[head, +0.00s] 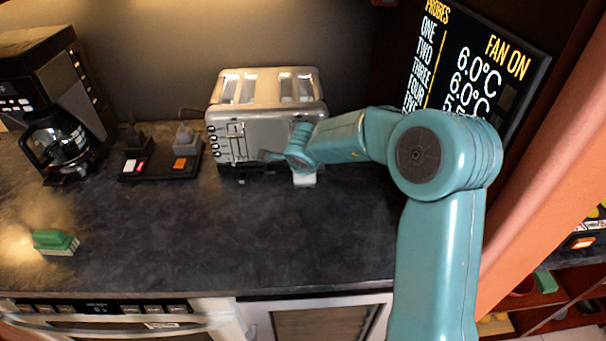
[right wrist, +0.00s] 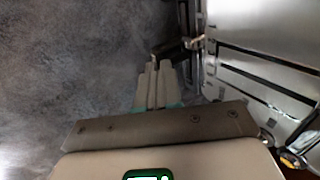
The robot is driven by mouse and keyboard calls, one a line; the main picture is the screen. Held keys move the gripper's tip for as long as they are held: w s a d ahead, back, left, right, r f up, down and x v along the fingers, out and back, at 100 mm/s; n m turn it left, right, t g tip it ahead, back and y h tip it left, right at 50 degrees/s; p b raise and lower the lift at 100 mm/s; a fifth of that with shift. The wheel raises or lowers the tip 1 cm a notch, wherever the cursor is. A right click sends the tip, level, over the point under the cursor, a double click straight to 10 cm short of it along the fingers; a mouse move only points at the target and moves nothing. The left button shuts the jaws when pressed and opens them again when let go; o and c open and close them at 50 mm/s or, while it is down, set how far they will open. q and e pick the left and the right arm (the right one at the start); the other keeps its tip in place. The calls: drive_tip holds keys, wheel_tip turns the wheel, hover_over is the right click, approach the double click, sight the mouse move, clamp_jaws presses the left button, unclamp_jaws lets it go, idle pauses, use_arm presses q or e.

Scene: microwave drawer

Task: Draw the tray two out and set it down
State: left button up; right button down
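A small pale piece (head: 304,180) shows low at the toaster's front, below my right wrist. I cannot tell whether it is a tray. No tray marked two can be made out. The toaster's right front is partly hidden by my arm. My left gripper is out of view.
A coffee maker (head: 55,95) and a black socket block (head: 160,163) stand left of the toaster. A green brush (head: 55,241) lies at the left front. A display (head: 480,60) is at the right. The dark counter (head: 220,235) is clear before the toaster.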

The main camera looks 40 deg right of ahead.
drive_tip(key=shift+w+d+r, duration=0.1)
drive_tip(key=shift+d, duration=0.05)
drive_tip(key=shift+s+a+f, duration=0.35)
drive_tip(key=shift+s+a, duration=0.15)
drive_tip(key=shift+s, duration=0.05)
drive_tip(key=shift+s+a+r+b, duration=0.2)
drive_tip(key=shift+s+a+b, duration=0.2)
drive_tip(key=shift+s+a, duration=0.4)
drive_tip(key=shift+s+a+f, duration=0.15)
drive_tip(key=shift+s+a, duration=0.2)
drive_tip(key=shift+s, duration=0.2)
drive_tip(key=shift+s+a, duration=0.45)
drive_tip(key=shift+s, duration=0.05)
drive_tip(key=shift+s+a+b, duration=0.3)
drive_tip(key=shift+s+a, duration=0.15)
drive_tip(key=shift+s, duration=0.1)
drive_tip(key=shift+s+a, duration=0.9)
drive_tip(key=shift+s, duration=0.2)
drive_tip(key=shift+s+a, duration=0.9)
drive_tip(key=shift+s, duration=0.15)
drive_tip(key=shift+s+a+r, duration=0.1)
drive_tip(key=shift+s+a, duration=0.75)
drive_tip(key=shift+s, duration=0.2)
drive_tip(key=shift+s+a+r, duration=0.1)
drive_tip(key=shift+s+a, duration=0.75)
drive_tip(key=shift+s, duration=0.15)
